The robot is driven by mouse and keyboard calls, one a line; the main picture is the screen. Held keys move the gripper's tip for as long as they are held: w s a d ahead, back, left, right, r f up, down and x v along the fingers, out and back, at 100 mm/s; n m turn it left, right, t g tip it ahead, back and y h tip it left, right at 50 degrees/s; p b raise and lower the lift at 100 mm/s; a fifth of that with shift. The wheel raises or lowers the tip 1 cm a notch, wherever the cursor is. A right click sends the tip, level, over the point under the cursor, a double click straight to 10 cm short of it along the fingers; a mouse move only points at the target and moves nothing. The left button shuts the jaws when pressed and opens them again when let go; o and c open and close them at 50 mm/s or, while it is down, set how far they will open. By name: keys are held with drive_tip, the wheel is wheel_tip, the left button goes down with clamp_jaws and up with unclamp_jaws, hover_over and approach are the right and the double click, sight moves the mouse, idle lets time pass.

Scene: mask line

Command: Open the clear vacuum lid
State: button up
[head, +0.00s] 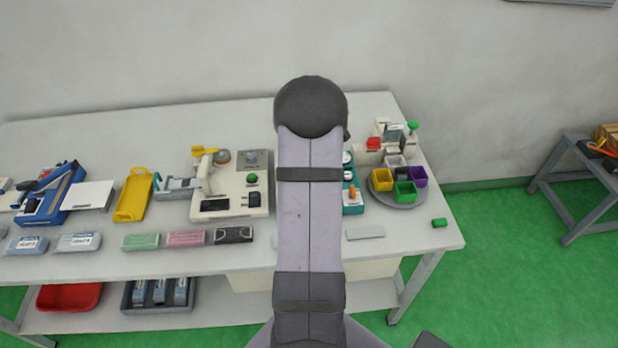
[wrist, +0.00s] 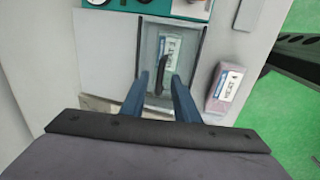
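The clear lid (wrist: 185,72) shows in the wrist view as a see-through panel with a dark frame. A dark curved handle (wrist: 161,77) stands on it. A packet with a white and blue label (wrist: 171,47) shows through the panel. My gripper (wrist: 160,75) is open, with its two blue fingers on either side of the handle and gaps showing on both sides. I cannot tell the height of the fingertips over the lid. In the head view my arm hides the lid and gripper.
A labelled pinkish packet (wrist: 226,91) lies right of the lid, near the table edge. A teal device (wrist: 145,5) stands beyond the lid. In the head view, a round tray (head: 398,203) with coloured cups and a cream machine (head: 232,186) flank my arm.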

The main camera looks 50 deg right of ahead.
drive_tip(key=shift+c, duration=0.3)
clamp_jaws()
drive_tip(key=shift+w+d+p, duration=0.55)
drive_tip(key=shift+w+d, duration=4.1)
drive_tip(key=shift+d, duration=0.05)
drive_tip(key=shift+o, duration=0.3)
unclamp_jaws()
drive_tip(key=shift+r, duration=0.1)
wheel_tip(320, 180, up, 7)
drive_tip(key=s+a+b, duration=0.1)
drive_tip(key=b, duration=0.2)
